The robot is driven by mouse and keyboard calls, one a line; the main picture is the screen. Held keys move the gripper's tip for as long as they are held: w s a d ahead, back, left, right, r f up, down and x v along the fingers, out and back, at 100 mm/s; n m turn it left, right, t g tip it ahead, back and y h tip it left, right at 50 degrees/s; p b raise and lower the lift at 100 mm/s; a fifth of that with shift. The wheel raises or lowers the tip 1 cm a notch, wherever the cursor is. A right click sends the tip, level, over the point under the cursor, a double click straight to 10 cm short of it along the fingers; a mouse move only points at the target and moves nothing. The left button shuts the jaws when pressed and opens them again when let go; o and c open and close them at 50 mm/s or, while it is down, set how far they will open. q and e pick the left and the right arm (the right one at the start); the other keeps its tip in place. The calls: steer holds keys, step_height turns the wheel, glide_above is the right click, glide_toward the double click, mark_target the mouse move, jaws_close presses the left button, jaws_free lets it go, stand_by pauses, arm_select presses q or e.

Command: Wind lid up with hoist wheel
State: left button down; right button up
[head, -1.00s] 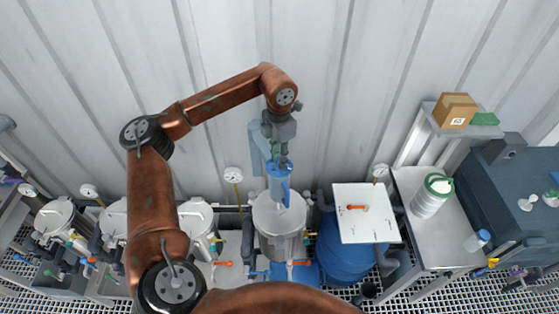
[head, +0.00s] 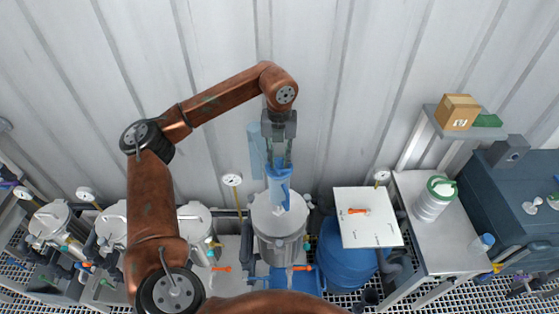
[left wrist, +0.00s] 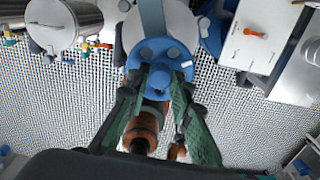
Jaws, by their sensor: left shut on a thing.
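The blue hoist wheel (head: 279,184) shows nearly edge-on in the head view, in front of a blue hoist post (head: 255,150). In the left wrist view the wheel (left wrist: 148,52) faces me, with several round knobs. My left gripper (head: 279,165) reaches down to the wheel from above; in the wrist view its green fingers (left wrist: 168,82) close at the lower knob. The knob is partly hidden between them. The pale round lid (head: 265,218) lies below the wheel at the top of the grey vessel (head: 280,247). I cannot tell whether a gap separates lid and vessel. My right gripper is not in view.
Several similar lidded vessels (head: 195,215) stand to the left. Right of the hoist are a blue drum (head: 345,265) and a white board (head: 368,232) with an orange handle. A steel table (head: 415,195) holds a white container (head: 433,203). A corrugated wall rises behind.

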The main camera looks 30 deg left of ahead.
mark_target(280, 162)
arm_select(q)
steer(key=n, duration=0.5)
steer(key=shift+w+r+n+b, duration=0.15)
steer(key=shift+n+b, duration=0.15)
steer(key=shift+n, duration=2.2)
steer(key=c, duration=1.7)
jaws_free()
step_height(280, 162, up, 12)
steer(key=shift+f, duration=0.1)
